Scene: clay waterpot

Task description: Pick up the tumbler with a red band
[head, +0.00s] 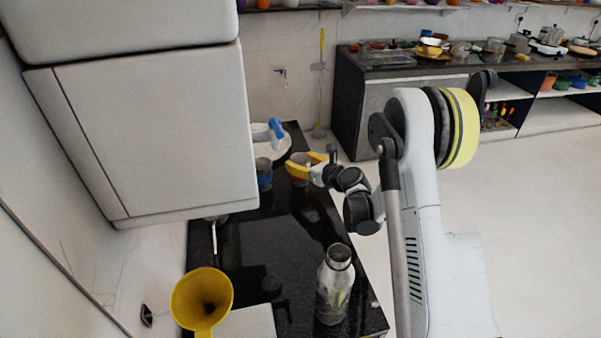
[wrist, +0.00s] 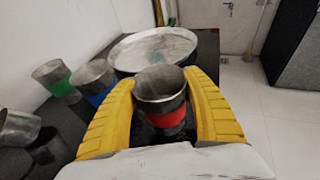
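The tumbler with a red band (wrist: 168,118) stands upright on the dark counter in the wrist view. It is metal, with an open top. My gripper (wrist: 160,84) has its two yellow fingers on either side of it. The fingers are spread, with a dark gap showing at the left; whether the right finger touches the tumbler is unclear. In the head view, the tumbler (head: 300,160) shows between the fingers of my gripper (head: 302,163), partly hidden by them.
A tumbler with a blue band (wrist: 97,84) and one with a green band (wrist: 55,80) stand to the left. A round metal plate (wrist: 150,48) lies just behind. A metal bottle (head: 334,288) and a yellow funnel (head: 188,300) are at the near counter end.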

